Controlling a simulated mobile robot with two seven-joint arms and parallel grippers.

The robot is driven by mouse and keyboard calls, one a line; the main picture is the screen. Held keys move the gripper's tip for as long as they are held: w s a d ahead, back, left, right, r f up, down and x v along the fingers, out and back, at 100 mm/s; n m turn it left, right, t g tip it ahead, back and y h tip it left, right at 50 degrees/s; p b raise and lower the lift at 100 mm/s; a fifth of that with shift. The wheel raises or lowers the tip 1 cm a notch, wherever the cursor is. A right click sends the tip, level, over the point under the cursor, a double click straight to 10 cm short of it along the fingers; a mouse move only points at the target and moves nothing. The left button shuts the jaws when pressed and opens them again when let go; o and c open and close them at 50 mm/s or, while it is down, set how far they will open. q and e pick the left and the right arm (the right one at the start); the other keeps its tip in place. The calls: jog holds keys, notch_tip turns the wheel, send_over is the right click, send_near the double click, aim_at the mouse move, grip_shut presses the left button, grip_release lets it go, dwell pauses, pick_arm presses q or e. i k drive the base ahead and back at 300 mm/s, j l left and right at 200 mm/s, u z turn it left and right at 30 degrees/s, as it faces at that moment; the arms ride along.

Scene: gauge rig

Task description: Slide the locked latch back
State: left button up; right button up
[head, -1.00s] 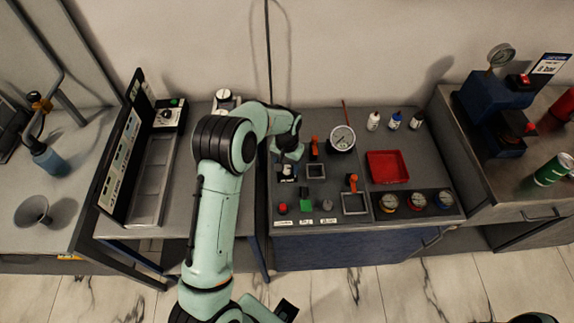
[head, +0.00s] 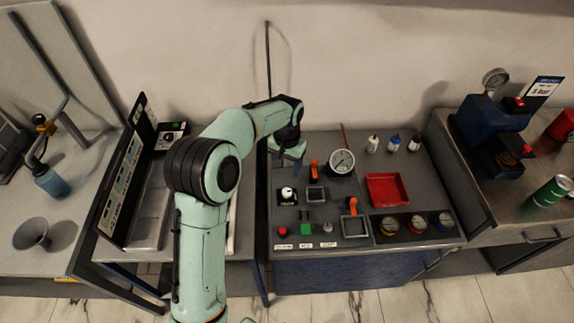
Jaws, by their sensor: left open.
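My left gripper (head: 290,152) hangs over the back left of the grey bench panel, open, with nothing visible in it. In front of it, apart from it in the picture, is a white knob (head: 287,191) on a small dark plate with a label too small to read. Two orange levers stand beside square frames, one at the back (head: 314,169) and one nearer the front (head: 352,205). I cannot tell which of these fittings is the locked latch. My right gripper is not in view.
The panel also holds a dial gauge (head: 342,162), a red tray (head: 387,189), several small bottles and a row of round dials. Red (head: 282,231) and green (head: 306,229) buttons sit at the front. A tall board (head: 128,175) stands left of my arm.

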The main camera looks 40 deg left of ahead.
aim_at(353, 200)
jog(key=k+l, duration=0.75)
jog(key=l, duration=0.2)
